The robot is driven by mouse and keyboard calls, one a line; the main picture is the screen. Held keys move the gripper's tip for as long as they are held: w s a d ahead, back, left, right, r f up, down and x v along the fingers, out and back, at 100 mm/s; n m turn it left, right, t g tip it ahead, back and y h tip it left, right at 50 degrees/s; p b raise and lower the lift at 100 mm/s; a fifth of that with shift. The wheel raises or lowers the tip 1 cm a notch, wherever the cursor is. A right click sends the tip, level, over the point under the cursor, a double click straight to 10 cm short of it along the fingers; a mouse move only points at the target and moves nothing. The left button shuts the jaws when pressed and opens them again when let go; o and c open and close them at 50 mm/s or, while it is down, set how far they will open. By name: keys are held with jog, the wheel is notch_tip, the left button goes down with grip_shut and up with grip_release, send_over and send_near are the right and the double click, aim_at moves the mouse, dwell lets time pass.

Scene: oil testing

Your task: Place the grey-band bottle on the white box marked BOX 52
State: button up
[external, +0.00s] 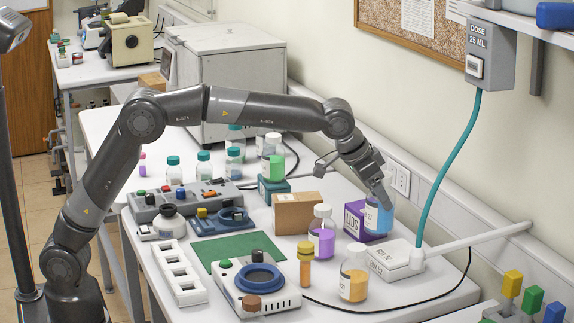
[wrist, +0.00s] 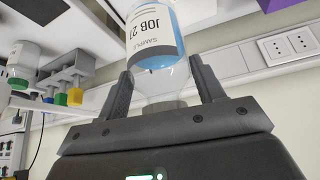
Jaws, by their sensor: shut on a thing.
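The grey-band bottle (external: 379,220) is clear, with blue liquid and a white label reading JOB 27 in the wrist view (wrist: 158,42). My gripper (external: 380,190) is shut on the neck end from above; the fingers also show in the wrist view (wrist: 160,92). The bottle looks about upright. The white box marked BOX 52 (external: 391,264) lies flat on the bench, just below and in front of the bottle in the external view. I cannot tell whether the bottle's base is clear of the bench; the box is not identifiable in the wrist view.
A purple LIDS box (external: 354,222) stands close left of the bottle. A purple-liquid bottle (external: 321,243), a yellow-liquid bottle (external: 353,284) and a cardboard box (external: 297,214) stand further left and forward. A teal hose (external: 447,170) runs down to the white box's right end. A black cable crosses the bench.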

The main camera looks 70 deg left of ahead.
jog(key=shift+s+d+r, duration=0.15)
jog(key=shift+s+d, duration=0.2)
jog(key=shift+d, duration=0.2)
jog(key=shift+s+d+r, duration=0.1)
jog(key=shift+s+d, duration=0.2)
jog(key=shift+d, duration=0.25)
jog(key=w+a+f, duration=0.7)
jog(key=a+f, duration=0.1)
jog(key=f, duration=0.3)
jog(key=shift+w, duration=0.4)
jog(key=shift+a, duration=0.1)
jog(key=o, duration=1.3)
jog(key=shift+f, duration=0.15)
jog(key=shift+c, duration=0.2)
